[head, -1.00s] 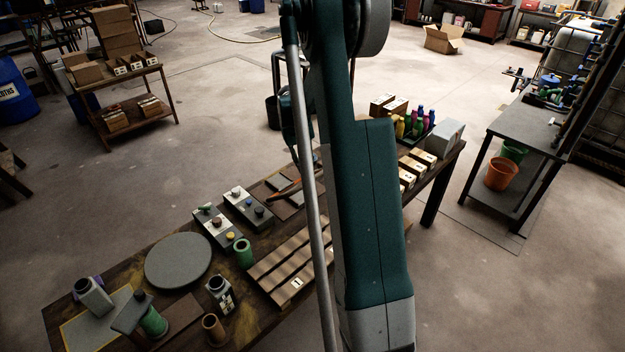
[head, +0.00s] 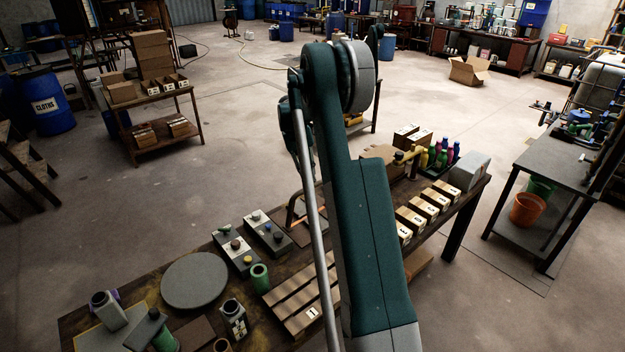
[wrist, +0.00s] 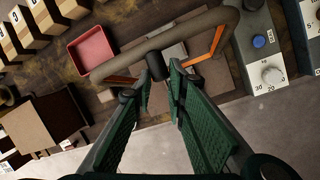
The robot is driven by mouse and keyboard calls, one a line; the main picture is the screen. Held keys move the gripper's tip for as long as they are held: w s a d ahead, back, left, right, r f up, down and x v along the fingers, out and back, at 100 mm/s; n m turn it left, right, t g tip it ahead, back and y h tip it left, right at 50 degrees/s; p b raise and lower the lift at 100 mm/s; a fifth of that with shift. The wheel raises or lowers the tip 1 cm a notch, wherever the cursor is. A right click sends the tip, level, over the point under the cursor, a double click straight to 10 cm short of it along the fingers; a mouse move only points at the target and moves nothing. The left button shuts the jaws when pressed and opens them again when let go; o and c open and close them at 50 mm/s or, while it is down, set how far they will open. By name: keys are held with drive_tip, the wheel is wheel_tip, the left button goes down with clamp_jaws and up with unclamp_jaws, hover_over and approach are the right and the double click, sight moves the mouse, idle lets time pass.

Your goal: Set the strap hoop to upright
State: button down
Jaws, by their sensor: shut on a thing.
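The strap hoop (wrist: 199,24) is a thick brown-grey bent bar with orange parts along its inner side and a dark sleeve at mid-bar. It crosses the upper middle of the wrist view. My gripper (wrist: 160,76) has its green ribbed fingers closed on the bar at the dark sleeve. In the head view the hoop (head: 291,211) shows as an arch raised over a brown plate on the table, partly hidden by my arm. Its exact tilt is hard to tell. My gripper is hidden in the head view.
A red tray (wrist: 91,49) lies near the hoop. Control boxes with knobs (head: 267,233) stand left of it, beside a round grey disc (head: 195,280). Numbered cartons (head: 422,208) line the table's right part. A slatted wooden rack (head: 300,302) lies in front.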

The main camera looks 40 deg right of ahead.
drive_tip(key=shift+w+a+f+g, duration=0.1)
drive_tip(key=shift+w+a+g, duration=0.15)
drive_tip(key=shift+w, duration=0.2)
drive_tip(key=shift+w+a+f+g, duration=0.1)
drive_tip(key=shift+w+g, duration=0.2)
drive_tip(key=shift+w, duration=0.2)
drive_tip(key=shift+w+a+f+g, duration=0.1)
drive_tip(key=shift+w+a+g, duration=0.15)
drive_tip(key=shift+w, duration=0.3)
drive_tip(key=c, duration=2.3)
unclamp_jaws()
drive_tip(key=shift+w+a, duration=0.1)
drive_tip(key=shift+d, duration=0.25)
drive_tip(key=shift+d+r, duration=0.1)
drive_tip(key=shift+r, duration=0.1)
drive_tip(key=shift+v, duration=5.9)
